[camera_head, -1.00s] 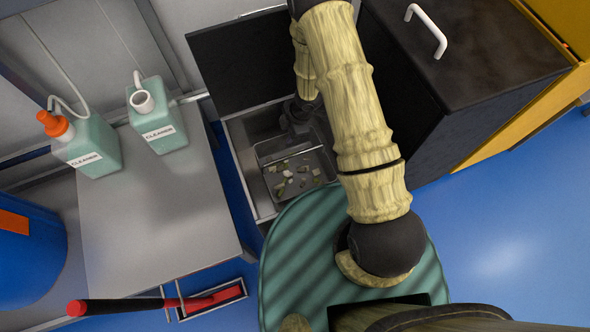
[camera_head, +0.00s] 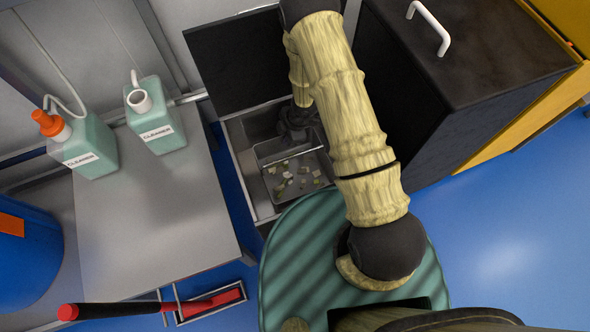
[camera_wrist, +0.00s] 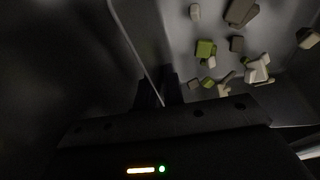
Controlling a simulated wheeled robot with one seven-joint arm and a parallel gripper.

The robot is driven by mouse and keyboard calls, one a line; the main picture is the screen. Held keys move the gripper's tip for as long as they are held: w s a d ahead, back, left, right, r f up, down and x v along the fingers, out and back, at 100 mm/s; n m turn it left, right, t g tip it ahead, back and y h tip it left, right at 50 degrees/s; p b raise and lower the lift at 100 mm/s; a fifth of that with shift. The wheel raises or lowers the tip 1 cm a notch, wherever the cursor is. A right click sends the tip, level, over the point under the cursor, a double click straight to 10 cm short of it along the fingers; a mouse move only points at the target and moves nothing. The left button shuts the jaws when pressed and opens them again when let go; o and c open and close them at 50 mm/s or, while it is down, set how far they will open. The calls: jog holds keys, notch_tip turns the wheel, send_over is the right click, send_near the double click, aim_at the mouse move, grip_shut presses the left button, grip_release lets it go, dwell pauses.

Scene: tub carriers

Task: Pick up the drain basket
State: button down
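The drain basket (camera_head: 263,163) is a grey metal tray holding several green, pale and grey chunks. It sits inside an open steel compartment. In the wrist view, the basket's floor (camera_wrist: 215,20) and chunks lie right of a thin rim running down to my fingers. My gripper (camera_head: 293,132) is dark and reaches down at the basket's far edge; the arm partly hides it. In the wrist view, my gripper's fingers (camera_wrist: 160,92) are close together with the rim between them, and look shut on it. The basket's right end is hidden behind my arm.
The steel compartment (camera_head: 243,165) has close walls around the basket, with a raised dark lid (camera_head: 235,65) behind. A dark cabinet (camera_head: 470,60) stands right. Two cleaner bottles (camera_head: 158,125) stand on the grey table (camera_head: 150,215) at left. Blue floor (camera_head: 510,220) is open at right.

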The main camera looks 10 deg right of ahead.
jog(key=shift+r, duration=0.15)
dwell(0.3)
jog(key=shift+r+p, duration=0.25)
jog(key=shift+p, duration=0.05)
jog(key=s+a+r+p, duration=0.1)
jog(key=r+p, duration=0.2)
jog(key=r, duration=0.4)
jog(key=s+r+p, duration=0.2)
jog(key=r+p, duration=0.1)
jog(key=r, duration=0.4)
jog(key=shift+s+a+r, duration=0.15)
jog(key=shift+s+a, duration=0.15)
jog(key=shift+a, duration=0.05)
